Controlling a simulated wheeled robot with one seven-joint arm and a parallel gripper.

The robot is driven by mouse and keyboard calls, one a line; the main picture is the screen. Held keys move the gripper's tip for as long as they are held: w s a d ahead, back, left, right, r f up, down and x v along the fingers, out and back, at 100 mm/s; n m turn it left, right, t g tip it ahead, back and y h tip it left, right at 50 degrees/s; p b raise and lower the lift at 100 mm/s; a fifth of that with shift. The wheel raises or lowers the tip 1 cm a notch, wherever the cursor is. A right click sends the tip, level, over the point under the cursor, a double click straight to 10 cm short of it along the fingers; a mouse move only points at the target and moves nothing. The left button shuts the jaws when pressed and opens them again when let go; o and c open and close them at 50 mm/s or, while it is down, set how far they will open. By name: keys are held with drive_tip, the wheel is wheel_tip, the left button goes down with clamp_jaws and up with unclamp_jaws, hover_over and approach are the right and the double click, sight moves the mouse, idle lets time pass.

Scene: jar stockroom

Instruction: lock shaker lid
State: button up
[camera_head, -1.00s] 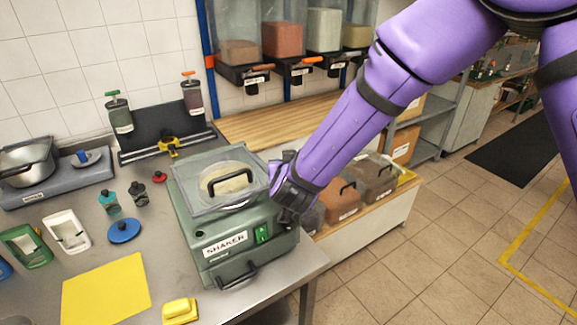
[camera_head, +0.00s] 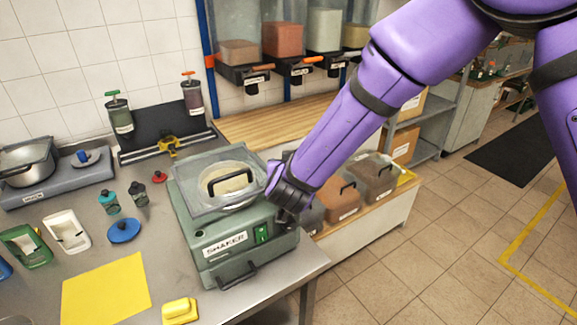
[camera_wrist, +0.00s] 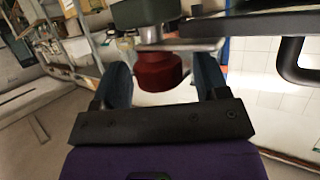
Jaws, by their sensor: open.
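The green shaker (camera_head: 226,243) stands on the metal bench, with its label and a green switch on the front. Its clear lid (camera_head: 188,202) lies flat on top, with a black handle (camera_head: 229,178), which also shows at the right of the wrist view (camera_wrist: 290,62). My gripper (camera_head: 284,198) is at the shaker's right side, its tips mostly hidden in the head view. In the wrist view my gripper (camera_wrist: 164,80) is open, with one finger on each side of a red knob (camera_wrist: 158,73) below a metal plate. I see no clear contact with the knob.
A yellow mat (camera_head: 106,290), a yellow block (camera_head: 180,310) and a blue disc (camera_head: 124,231) lie left of the shaker. Small bottles (camera_head: 109,202) stand behind them. Bins with handles (camera_head: 340,203) stand on a low shelf to the right.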

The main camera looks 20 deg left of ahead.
drive_tip(key=v, duration=1)
drive_tip(key=shift+s, duration=0.35)
drive_tip(key=shift+d, duration=0.1)
